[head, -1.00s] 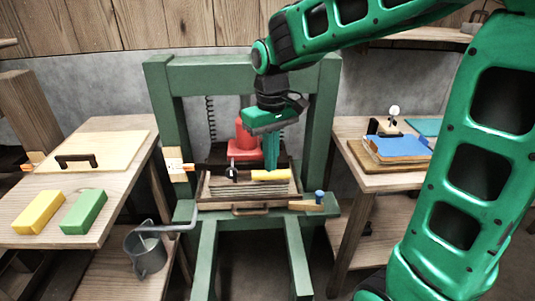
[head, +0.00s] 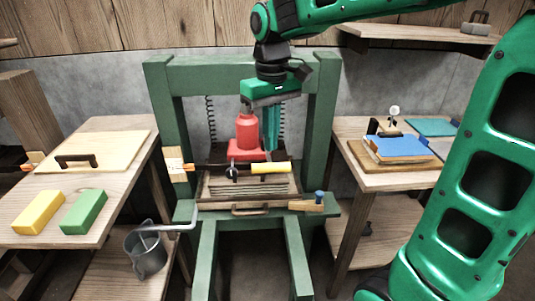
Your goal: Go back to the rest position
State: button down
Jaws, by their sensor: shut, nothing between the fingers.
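My gripper (head: 271,148) points down in front of the green press frame (head: 240,72), its green fingers shut and empty. It hangs just right of the red bottle-shaped part (head: 247,132) on the press. Its fingertips are above the yellow-handled bar (head: 270,168). Whether the tips are clear of the parts behind them is hard to tell.
A left bench holds a yellow block (head: 38,212), a green block (head: 84,211) and a board with a handle (head: 100,152). A grey can (head: 147,254) is below. A right bench carries a blue book (head: 398,148). A wall shelf (head: 420,38) is at upper right.

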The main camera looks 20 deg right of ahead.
jog(key=shift+r, duration=0.8)
jog(key=s+d+f+m, duration=0.4)
jog(key=s+d, duration=0.4)
jog(key=s, duration=0.3)
jog(key=s+d+f+m, duration=0.4)
jog(key=s+d+f, duration=0.3)
jog(key=s, duration=0.5)
jog(key=d, duration=0.2)
jog(key=shift+s+d+f+m, duration=0.2)
jog(key=shift+s+d+m, duration=0.1)
jog(key=shift+m, duration=0.1)
